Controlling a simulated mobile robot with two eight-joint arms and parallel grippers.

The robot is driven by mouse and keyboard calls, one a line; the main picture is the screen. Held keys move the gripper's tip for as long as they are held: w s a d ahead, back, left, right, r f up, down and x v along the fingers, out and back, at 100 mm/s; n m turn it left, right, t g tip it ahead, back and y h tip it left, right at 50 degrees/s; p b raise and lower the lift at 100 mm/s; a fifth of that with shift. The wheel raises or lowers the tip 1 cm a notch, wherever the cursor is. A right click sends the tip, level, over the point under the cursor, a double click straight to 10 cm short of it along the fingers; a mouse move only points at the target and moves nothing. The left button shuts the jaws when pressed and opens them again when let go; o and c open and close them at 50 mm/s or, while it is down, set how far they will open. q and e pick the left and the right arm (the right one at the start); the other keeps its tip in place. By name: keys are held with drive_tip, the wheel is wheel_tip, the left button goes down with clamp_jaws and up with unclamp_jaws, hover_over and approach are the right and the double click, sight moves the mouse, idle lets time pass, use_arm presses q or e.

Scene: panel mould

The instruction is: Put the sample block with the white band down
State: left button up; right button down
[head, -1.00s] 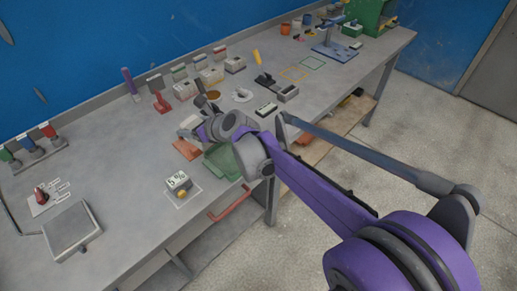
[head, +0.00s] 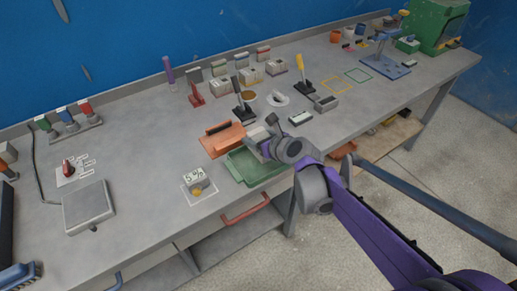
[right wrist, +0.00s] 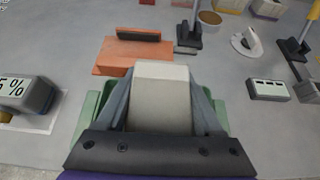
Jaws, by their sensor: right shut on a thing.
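My right gripper (head: 264,146) is shut on a pale grey-beige block (right wrist: 162,90), which also shows in the head view (head: 257,136). In the right wrist view the block sits between the two grey fingers. I cannot make out a white band on it. The gripper and block are over the back part of a green tray (head: 238,169), which the arm partly hides. I cannot tell whether the block touches the tray. My left gripper is not in view.
An orange float (head: 228,143) with a dark handle lies just behind the tray. A "5 %" display block (head: 195,177) stands left of it. A scale (head: 88,207) is farther left. Several pale blocks (head: 220,86) stand near the wall.

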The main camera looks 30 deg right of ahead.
drive_tip(key=shift+f+b, duration=0.35)
drive_tip(key=shift+f, duration=1.8)
drive_tip(key=shift+f, duration=0.1)
drive_tip(key=shift+c, duration=0.2)
unclamp_jaws()
